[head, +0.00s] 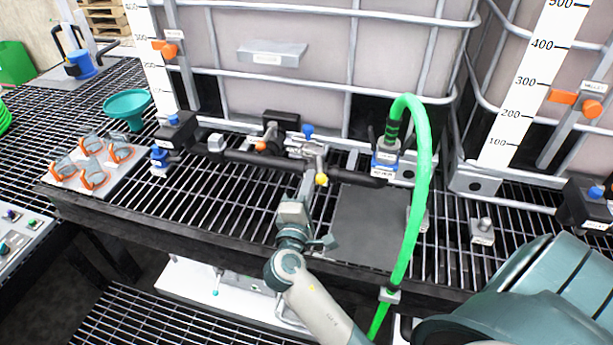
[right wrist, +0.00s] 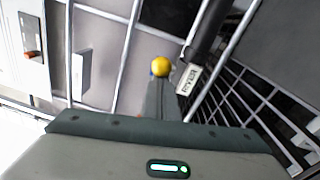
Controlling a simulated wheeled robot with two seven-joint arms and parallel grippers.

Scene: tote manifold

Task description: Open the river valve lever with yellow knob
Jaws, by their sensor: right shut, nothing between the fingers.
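The valve lever's yellow knob (head: 321,179) is on the manifold at the front of the large caged tote, below a metal valve body (head: 308,150). It also shows in the right wrist view as a yellow ball (right wrist: 160,66), just beyond the fingertips. My right gripper (head: 309,180) reaches up from below, its shut fingers just left of the knob in the head view. It holds nothing. In the right wrist view its narrow fingers (right wrist: 157,88) point at the knob; I cannot tell whether they touch it. Most of the lever is hidden. My left gripper is not in view.
A black pipe (head: 250,158) runs along the grating behind the gripper. A green hose (head: 422,190) arches down on the right from a blue-based fitting (head: 384,160). A dark plate (head: 368,225) lies on the grating.

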